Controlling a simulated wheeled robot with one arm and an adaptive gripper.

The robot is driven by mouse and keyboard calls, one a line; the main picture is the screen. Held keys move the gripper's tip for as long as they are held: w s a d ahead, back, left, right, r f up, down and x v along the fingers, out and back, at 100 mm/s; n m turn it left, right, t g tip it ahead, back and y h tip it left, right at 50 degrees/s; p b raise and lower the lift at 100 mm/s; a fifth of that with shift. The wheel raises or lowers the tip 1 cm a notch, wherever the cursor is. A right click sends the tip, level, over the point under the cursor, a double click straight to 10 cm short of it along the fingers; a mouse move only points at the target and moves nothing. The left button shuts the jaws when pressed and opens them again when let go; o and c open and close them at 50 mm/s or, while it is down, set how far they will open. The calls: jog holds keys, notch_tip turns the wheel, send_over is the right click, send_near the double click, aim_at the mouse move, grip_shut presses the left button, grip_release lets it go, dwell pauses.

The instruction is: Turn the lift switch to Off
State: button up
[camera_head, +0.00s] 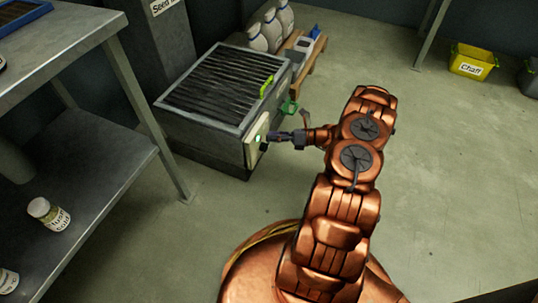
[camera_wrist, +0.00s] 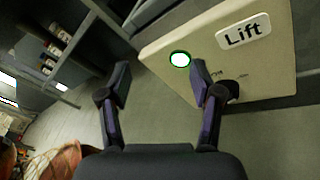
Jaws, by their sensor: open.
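The lift switch panel (camera_head: 256,140) is a cream plate on the near right side of a grey machine with a slatted top. It also shows in the wrist view (camera_wrist: 268,62), with a "Lift" label (camera_wrist: 243,31), a lit white lamp ringed in green (camera_wrist: 180,59) and a dark knob (camera_wrist: 231,91). The small markings by the knob are too blurred to read. My gripper (camera_head: 272,136) is at the panel; in the wrist view (camera_wrist: 160,80) its two fingers are open with nothing between them. The right finger is by the knob and partly covers it; I cannot tell whether they touch.
The grey machine (camera_head: 172,130) stands behind the panel. A metal shelf (camera_head: 100,150) with a labelled jar (camera_head: 48,213) is at left. A yellow "Chaff" bin (camera_head: 472,62) is at back right. The floor right of my arm is clear.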

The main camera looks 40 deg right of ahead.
aim_at(264, 147)
jog(key=s+d+f+m+t+h+b, duration=0.2)
jog(key=d+f+m+t+h+b, duration=0.25)
jog(key=f, duration=0.75)
jog(key=w+a+y+b, duration=0.2)
jog(key=w+a, duration=0.1)
jog(key=w, duration=0.2)
jog(key=shift+w+a+r+g, duration=0.3)
jog(key=shift+w+a+g, duration=0.05)
jog(key=shift+w+g, duration=0.1)
jog(key=c, duration=1.2)
jog(key=shift+o, duration=0.2)
